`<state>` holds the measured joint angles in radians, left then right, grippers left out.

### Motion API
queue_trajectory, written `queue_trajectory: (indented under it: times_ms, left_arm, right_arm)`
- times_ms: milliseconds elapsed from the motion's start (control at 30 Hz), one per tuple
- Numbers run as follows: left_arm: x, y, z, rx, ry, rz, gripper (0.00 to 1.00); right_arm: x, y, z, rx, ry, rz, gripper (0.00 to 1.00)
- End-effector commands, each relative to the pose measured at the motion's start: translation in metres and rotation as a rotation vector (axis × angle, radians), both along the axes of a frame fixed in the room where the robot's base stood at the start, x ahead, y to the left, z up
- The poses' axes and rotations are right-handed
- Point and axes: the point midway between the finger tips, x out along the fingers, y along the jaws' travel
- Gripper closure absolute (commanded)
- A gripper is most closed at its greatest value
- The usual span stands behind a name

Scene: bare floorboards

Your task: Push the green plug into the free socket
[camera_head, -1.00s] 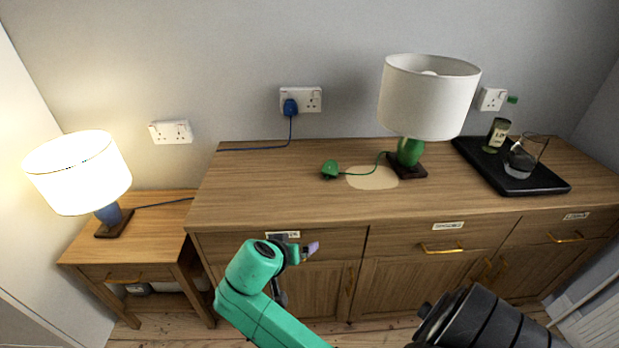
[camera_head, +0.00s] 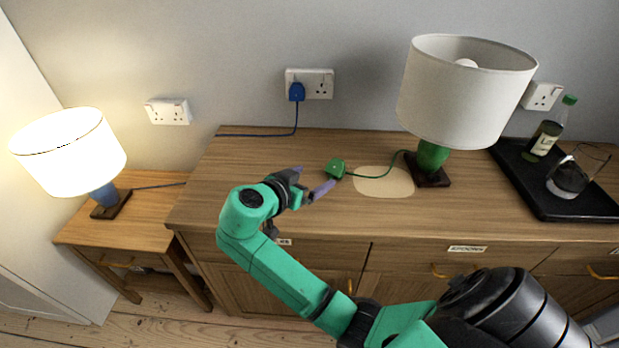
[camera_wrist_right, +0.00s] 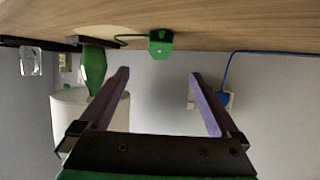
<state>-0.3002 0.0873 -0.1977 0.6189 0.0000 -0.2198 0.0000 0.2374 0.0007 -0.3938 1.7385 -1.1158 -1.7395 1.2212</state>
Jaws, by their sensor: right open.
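The green plug (camera_head: 336,168) lies on the sideboard top, its green cord running right to the green-based lamp (camera_head: 433,156). Behind it on the wall, a double socket (camera_head: 319,85) holds the blue plug (camera_head: 297,92) in its left outlet; its right outlet is free. My right gripper (camera_head: 315,178) is open and empty, just left of the green plug and apart from it. In the right wrist view, which is upside down, the green plug (camera_wrist_right: 160,44) shows beyond and between the open fingers (camera_wrist_right: 160,76). My left gripper is not seen.
A lit lamp (camera_head: 70,150) stands on the lower side table (camera_head: 150,220) at left, below another double socket (camera_head: 168,112). A black tray (camera_head: 535,190) with a bottle and a glass jug sits at right. The sideboard top (camera_head: 240,165) is clear left of the plug.

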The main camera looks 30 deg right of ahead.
Motion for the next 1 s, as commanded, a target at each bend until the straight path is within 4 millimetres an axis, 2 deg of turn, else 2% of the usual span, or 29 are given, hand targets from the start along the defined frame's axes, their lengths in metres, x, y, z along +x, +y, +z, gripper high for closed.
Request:
queue_trajectory:
  times_ms: [167, 433, 600, 967, 1000]
  left_arm:
    - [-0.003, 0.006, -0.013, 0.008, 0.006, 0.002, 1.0]
    - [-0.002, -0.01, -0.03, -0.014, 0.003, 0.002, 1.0]
    - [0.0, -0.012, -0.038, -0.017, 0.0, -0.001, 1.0]
    - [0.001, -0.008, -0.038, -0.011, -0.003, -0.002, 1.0]
    - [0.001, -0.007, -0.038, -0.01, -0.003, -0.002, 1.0]
  right_arm:
    - [0.012, -0.03, -0.016, -0.002, -0.001, -0.003, 0.03]
    - [0.03, -0.073, -0.035, -0.003, 0.0, -0.003, 0.03]
    - [0.038, -0.093, -0.043, -0.001, 0.0, -0.001, 0.03]
    - [0.041, -0.1, -0.044, 0.001, 0.0, 0.0, 0.03]
    - [0.041, -0.1, -0.044, 0.001, 0.0, 0.0, 0.18]
